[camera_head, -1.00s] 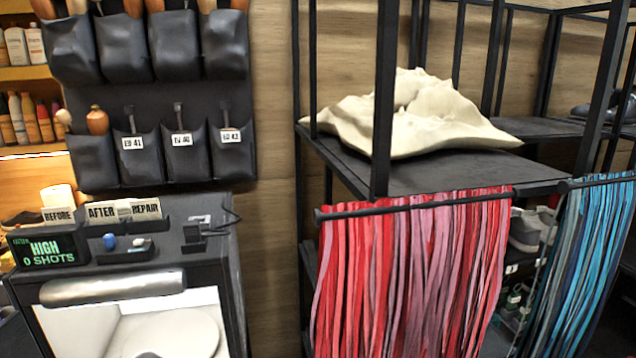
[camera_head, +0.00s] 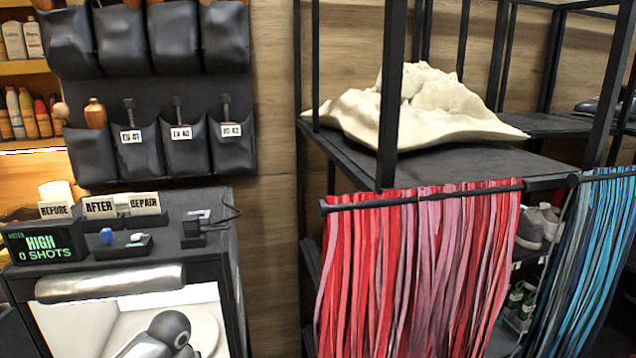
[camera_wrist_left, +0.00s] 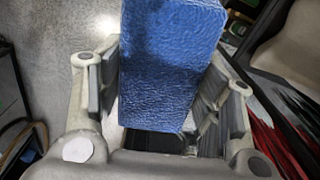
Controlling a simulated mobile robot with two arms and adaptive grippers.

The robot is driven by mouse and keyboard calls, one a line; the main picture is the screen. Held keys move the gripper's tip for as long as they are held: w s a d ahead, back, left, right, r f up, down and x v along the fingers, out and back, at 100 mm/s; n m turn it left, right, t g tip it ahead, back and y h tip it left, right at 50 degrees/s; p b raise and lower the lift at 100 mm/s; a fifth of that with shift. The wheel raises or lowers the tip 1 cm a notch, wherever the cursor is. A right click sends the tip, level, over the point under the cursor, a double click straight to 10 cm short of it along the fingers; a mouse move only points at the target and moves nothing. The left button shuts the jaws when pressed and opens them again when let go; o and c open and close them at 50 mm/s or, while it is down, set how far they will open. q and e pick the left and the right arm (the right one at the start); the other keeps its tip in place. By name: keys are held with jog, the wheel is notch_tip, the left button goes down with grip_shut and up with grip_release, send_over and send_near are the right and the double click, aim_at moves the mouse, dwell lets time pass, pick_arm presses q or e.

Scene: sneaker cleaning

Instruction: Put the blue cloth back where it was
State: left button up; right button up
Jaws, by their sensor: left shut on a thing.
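A blue, rough-textured cloth (camera_wrist_left: 172,60) fills the middle of the left wrist view and looks like a thick folded block. My left gripper (camera_wrist_left: 162,85) is shut on it, with a pad on each side of the cloth. The cloth is not seen in the head view. A grey link of my arm shows at the bottom left of the head view, in front of the white photo booth. My right gripper is in neither view.
A cream cloth (camera_head: 425,110) lies heaped on the black rack shelf (camera_head: 460,168). Red strips (camera_head: 415,265) and blue strips (camera_head: 590,265) hang from rails below. Wall pockets (camera_head: 185,145) and a black-topped booth (camera_head: 165,260) stand left. Grey floor (camera_wrist_left: 40,40) shows beside the gripper.

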pick_arm(q)
jog(key=d+r+m, duration=0.1)
jog(key=m, duration=0.1)
jog(key=s+r+m, duration=0.1)
jog(key=m, duration=0.2)
jog(key=d+r+m, duration=0.1)
jog(key=m, duration=0.2)
jog(key=shift+s+d+r+b, duration=0.25)
jog(key=shift+s+d+b, duration=0.05)
jog(key=shift+s+d, duration=0.05)
jog(key=s+d+r+m, duration=0.1)
jog(key=s+m, duration=0.3)
jog(key=m, duration=0.6)
jog(key=s+d+r+m+b, duration=0.1)
jog(key=s+r+m, duration=0.3)
jog(key=m, duration=0.7)
jog(key=s+d+r+m+b, duration=0.1)
jog(key=s+m, duration=0.4)
jog(key=m, duration=0.6)
jog(key=shift+s+d+r, duration=0.35)
jog(key=shift+d+r, duration=0.15)
jog(key=shift+r, duration=0.4)
